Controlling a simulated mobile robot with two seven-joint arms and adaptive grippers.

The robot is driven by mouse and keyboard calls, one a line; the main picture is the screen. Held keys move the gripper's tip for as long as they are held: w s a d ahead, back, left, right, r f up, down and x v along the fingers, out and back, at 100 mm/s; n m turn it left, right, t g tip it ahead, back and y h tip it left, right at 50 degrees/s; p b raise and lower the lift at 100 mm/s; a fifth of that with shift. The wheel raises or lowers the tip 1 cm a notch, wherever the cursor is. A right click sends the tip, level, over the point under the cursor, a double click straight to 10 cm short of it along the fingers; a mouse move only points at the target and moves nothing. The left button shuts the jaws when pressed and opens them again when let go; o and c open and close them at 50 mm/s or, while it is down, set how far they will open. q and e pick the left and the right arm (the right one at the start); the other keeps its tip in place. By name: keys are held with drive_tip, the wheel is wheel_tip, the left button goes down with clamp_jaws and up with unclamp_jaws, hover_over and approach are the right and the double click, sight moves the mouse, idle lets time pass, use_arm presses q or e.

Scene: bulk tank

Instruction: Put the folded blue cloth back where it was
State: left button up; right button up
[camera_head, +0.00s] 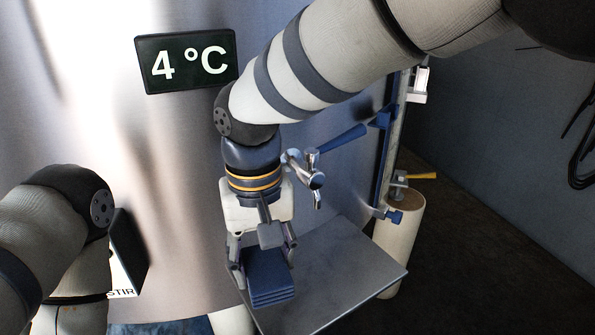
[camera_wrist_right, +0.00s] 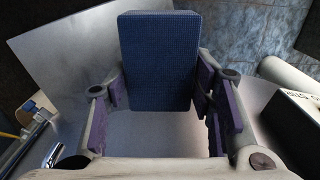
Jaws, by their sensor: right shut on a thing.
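The folded blue cloth (camera_head: 268,278) is a thick stack of layers, held in my right gripper (camera_head: 264,262) over the left part of a flat grey metal shelf (camera_head: 350,275). The fingers close on two opposite sides of the cloth. In the right wrist view the cloth (camera_wrist_right: 160,55) stands out between the purple-padded fingers (camera_wrist_right: 160,88), with the grey shelf surface (camera_wrist_right: 70,45) beyond it. I cannot tell whether the cloth touches the shelf. My left arm is at the left of the head view; its gripper is not in view.
The steel tank (camera_head: 180,200) rises behind, with a "4 °C" display (camera_head: 187,61). A tap with a blue handle (camera_head: 340,138) is just behind my right wrist. A pale cylinder (camera_head: 398,240) with a yellow-handled valve (camera_head: 415,177) stands right. A dark sign (camera_head: 129,252) is near my left arm.

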drive_tip(key=b, duration=0.2)
hover_over(298, 292)
drive_tip(key=a, duration=0.1)
drive_tip(key=f, duration=0.5)
drive_tip(key=shift+s+a+f, duration=0.1)
drive_tip(key=shift+s+f, duration=0.15)
drive_tip(key=shift+s, duration=0.15)
drive_tip(key=f, duration=0.1)
drive_tip(key=f+b, duration=0.1)
drive_tip(key=f, duration=0.1)
drive_tip(key=d+f, duration=0.1)
drive_tip(key=shift+w+d+f, duration=0.1)
drive_tip(key=shift+w+f, duration=0.25)
drive_tip(key=shift+r, duration=0.3)
drive_tip(key=shift+c, duration=0.4)
use_arm(q)
drive_tip(key=shift+g, duration=0.9)
drive_tip(key=s+f, duration=0.4)
drive_tip(key=shift+f, duration=0.1)
use_arm(e)
drive_tip(key=shift+f, duration=0.1)
drive_tip(key=o, duration=1.1)
use_arm(q)
drive_tip(key=shift+w+r+t+p, duration=0.3)
drive_tip(key=shift+w+r+p, duration=0.1)
drive_tip(key=shift+w+r, duration=0.25)
use_arm(e)
wheel_tip(298, 292, up, 12)
